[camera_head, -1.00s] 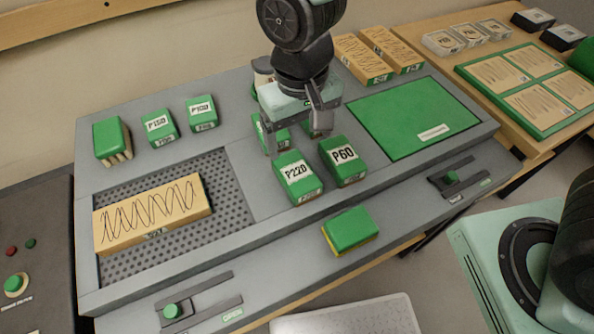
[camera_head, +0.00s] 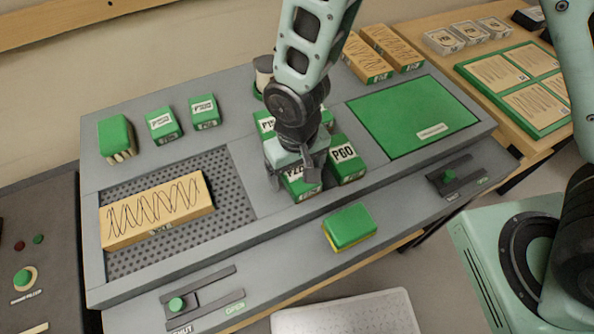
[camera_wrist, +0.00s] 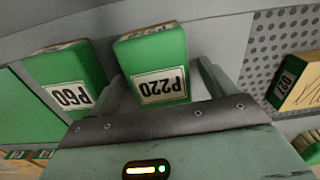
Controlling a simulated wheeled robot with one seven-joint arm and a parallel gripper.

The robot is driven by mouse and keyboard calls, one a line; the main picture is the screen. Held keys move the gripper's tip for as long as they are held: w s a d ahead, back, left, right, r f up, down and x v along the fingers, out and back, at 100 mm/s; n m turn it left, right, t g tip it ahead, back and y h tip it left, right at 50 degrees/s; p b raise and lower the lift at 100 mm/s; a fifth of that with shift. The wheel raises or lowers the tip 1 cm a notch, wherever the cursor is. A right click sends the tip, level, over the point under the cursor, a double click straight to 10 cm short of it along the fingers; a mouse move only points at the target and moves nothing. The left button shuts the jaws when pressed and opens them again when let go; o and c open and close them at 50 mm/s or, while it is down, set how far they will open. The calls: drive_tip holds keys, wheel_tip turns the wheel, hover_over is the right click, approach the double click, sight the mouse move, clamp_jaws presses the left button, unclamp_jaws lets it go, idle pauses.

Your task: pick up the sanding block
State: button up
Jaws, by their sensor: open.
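Several green sanding blocks with grit labels stand on the grey bench. The P220 block (camera_head: 303,190) is partly hidden under my gripper (camera_head: 292,182). In the wrist view the P220 block (camera_wrist: 155,60) lies between my two open fingers (camera_wrist: 162,88), one on each side; I cannot tell whether they touch it. The P60 block (camera_head: 345,160) stands just right of it, and in the wrist view it is on the left (camera_wrist: 68,80). More labelled blocks (camera_head: 265,122) are partly hidden behind my wrist.
A green-and-yellow block (camera_head: 350,227) lies on the front ledge. A wooden board with a scribble (camera_head: 155,215) rests on the perforated plate (camera_head: 235,190). A green mat (camera_head: 410,115) lies right. Green blocks (camera_head: 163,123) stand back left.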

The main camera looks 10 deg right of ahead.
sight(297, 169)
drive_tip(key=c, duration=1.2)
drive_tip(key=shift+o, duration=0.2)
drive_tip(key=shift+r, duration=0.15)
wheel_tip(297, 169, up, 10)
drive_tip(key=shift+f+b, duration=0.1)
drive_tip(key=shift+b, duration=0.45)
drive_tip(key=shift+o, duration=1.4)
drive_tip(key=shift+c, duration=0.4)
